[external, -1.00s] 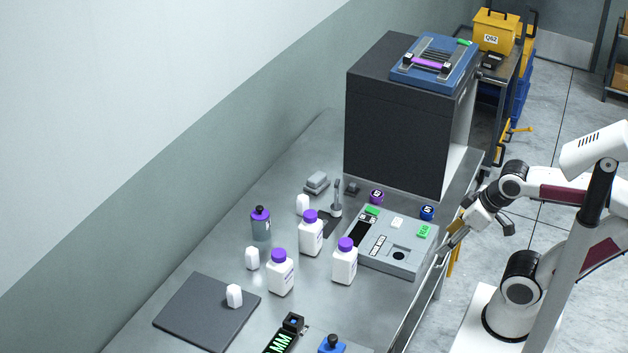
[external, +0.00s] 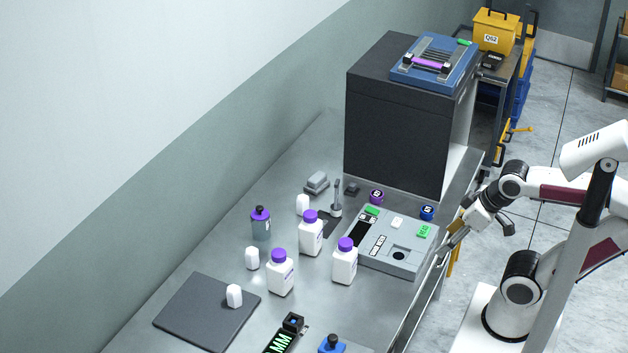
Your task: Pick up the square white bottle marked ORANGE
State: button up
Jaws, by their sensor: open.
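Three square white bottles with purple caps stand upright on the steel bench in the external view: a back one (external: 311,237), a front left one (external: 280,274) and a right one (external: 344,264). Their labels are too small to read, so I cannot tell which is marked ORANGE. My gripper (external: 446,248) is at the bench's right edge, beside the grey device and well apart from the bottles. It is open, and I see nothing in it.
A grey device (external: 413,262) lies between my gripper and the bottles. A large black box (external: 395,125) stands behind.

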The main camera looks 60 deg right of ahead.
jog(key=shift+w, duration=0.1)
jog(key=t+y, duration=0.2)
jog(key=t, duration=0.3)
send_over(289, 277)
jog(key=s+d, duration=0.1)
jog(key=s, duration=0.8)
notch_tip(289, 277, down, 9)
jog(key=w+f, duration=0.1)
jog(key=f, duration=0.1)
jog(key=w+a+f+t+h, duration=0.1)
jog(key=f, duration=0.1)
jog(key=w+f+t+h, duration=0.1)
jog(key=w+f, duration=0.1)
jog(key=shift+a+f+m, duration=0.1)
jog(key=shift+a+m, duration=0.05)
jog(key=shift+m, duration=0.15)
jog(key=shift+w+f+t+h, duration=0.25)
jog(key=shift+f+t+h, duration=0.15)
jog(key=shift+f, duration=0.25)
